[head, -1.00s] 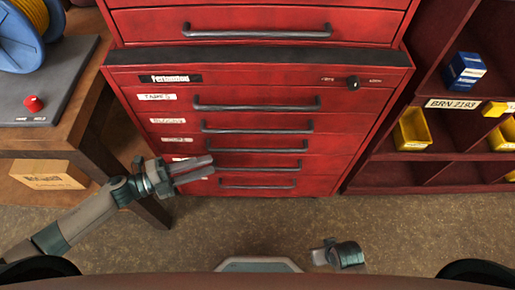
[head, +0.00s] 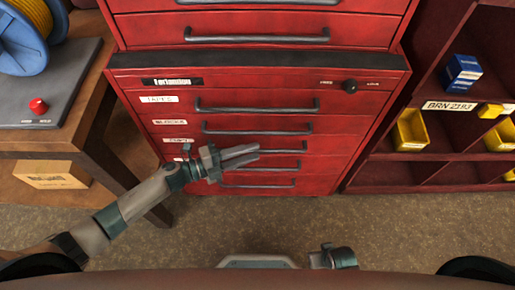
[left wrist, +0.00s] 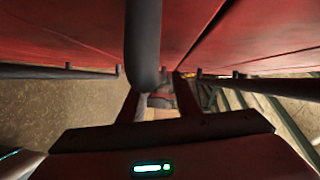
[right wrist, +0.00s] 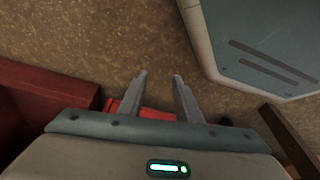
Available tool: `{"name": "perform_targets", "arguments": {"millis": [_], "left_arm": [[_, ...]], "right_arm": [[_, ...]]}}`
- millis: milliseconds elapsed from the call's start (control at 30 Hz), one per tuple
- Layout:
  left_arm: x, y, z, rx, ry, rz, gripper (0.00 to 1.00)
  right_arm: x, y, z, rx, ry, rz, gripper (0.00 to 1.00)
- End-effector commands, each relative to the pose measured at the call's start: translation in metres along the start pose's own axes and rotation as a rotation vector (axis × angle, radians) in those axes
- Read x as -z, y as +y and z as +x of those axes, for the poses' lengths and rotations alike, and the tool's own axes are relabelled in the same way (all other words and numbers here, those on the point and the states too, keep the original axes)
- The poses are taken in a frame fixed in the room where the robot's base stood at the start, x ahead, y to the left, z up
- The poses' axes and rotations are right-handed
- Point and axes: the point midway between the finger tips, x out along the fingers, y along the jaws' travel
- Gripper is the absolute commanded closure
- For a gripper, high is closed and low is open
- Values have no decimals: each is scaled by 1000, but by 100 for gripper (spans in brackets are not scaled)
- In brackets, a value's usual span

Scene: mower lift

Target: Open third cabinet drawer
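The red cabinet (head: 330,168) stands ahead, its lower drawers all flush. The third drawer's dark bar handle (head: 292,150) is partly hidden behind my left gripper (head: 252,155). That gripper points right across the drawer front, with its two fingers apart. In the left wrist view, a thick dark bar (left wrist: 143,45) runs in line with the gap between the open fingers (left wrist: 158,100); whether they touch it I cannot tell. My right gripper is mostly hidden at the bottom of the head view; in the right wrist view it is open and empty (right wrist: 160,90) above the floor.
A wooden bench (head: 70,130) with a cable reel (head: 25,40) and a red-button panel (head: 50,85) is at the left. A cardboard box (head: 50,175) sits under it. A red shelf with yellow bins (head: 410,130) stands at the right. The floor (head: 400,225) before the cabinet is clear.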

Motion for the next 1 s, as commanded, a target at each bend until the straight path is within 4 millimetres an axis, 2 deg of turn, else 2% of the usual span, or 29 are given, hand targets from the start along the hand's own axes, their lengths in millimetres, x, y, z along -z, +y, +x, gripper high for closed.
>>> {"name": "perform_targets", "arguments": {"millis": [100, 233, 633, 767, 1000], "left_arm": [[0, -1, 15, 2, -1, -1, 70], [-1, 0, 25, 0, -1, 0, 70], [0, 0, 29, 0, -1, 0, 70], [0, 0, 29, 0, -1, 0, 100], [0, 0, 29, 0, -1, 0, 100]], "right_arm": [[-6, 0, 4, 0, -8, 0, 69], [-4, 0, 6, 0, -2, 0, 69], [1, 2, 9, -1, 2, 0, 69], [0, 1, 8, -1, 1, 0, 69], [-5, 0, 6, 1, -4, 1, 69]]}}
